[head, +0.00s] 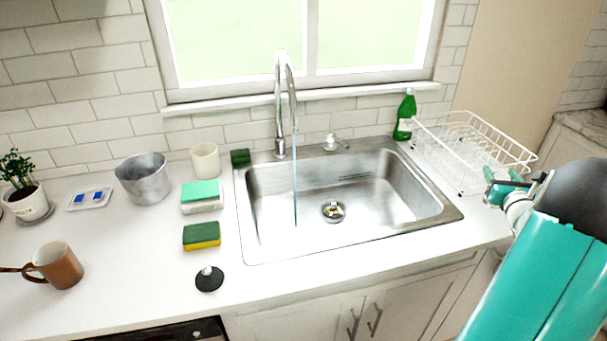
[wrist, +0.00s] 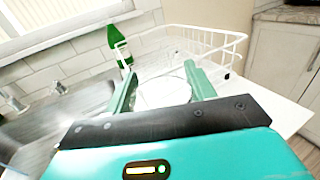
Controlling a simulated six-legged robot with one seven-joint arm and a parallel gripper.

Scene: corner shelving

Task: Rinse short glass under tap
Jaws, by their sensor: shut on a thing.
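The tap (head: 285,95) stands behind the sink (head: 345,170), and a thin stream of water runs from it into the basin. My gripper (head: 492,185) is at the right, by the front of the dish rack and right of the sink. In the wrist view, the two green fingers of my gripper (wrist: 163,85) are closed around the sides of a clear, round short glass (wrist: 163,94). The glass is hard to make out in the head view. It is well to the right of the water stream.
A white wire dish rack (head: 470,150) stands right of the sink, with a green bottle (head: 405,115) at its back left corner. Left of the sink are sponges (head: 201,236), a metal pot (head: 142,180), a white cup (head: 205,160), a black stopper (head: 209,279) and a brown mug (head: 58,266).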

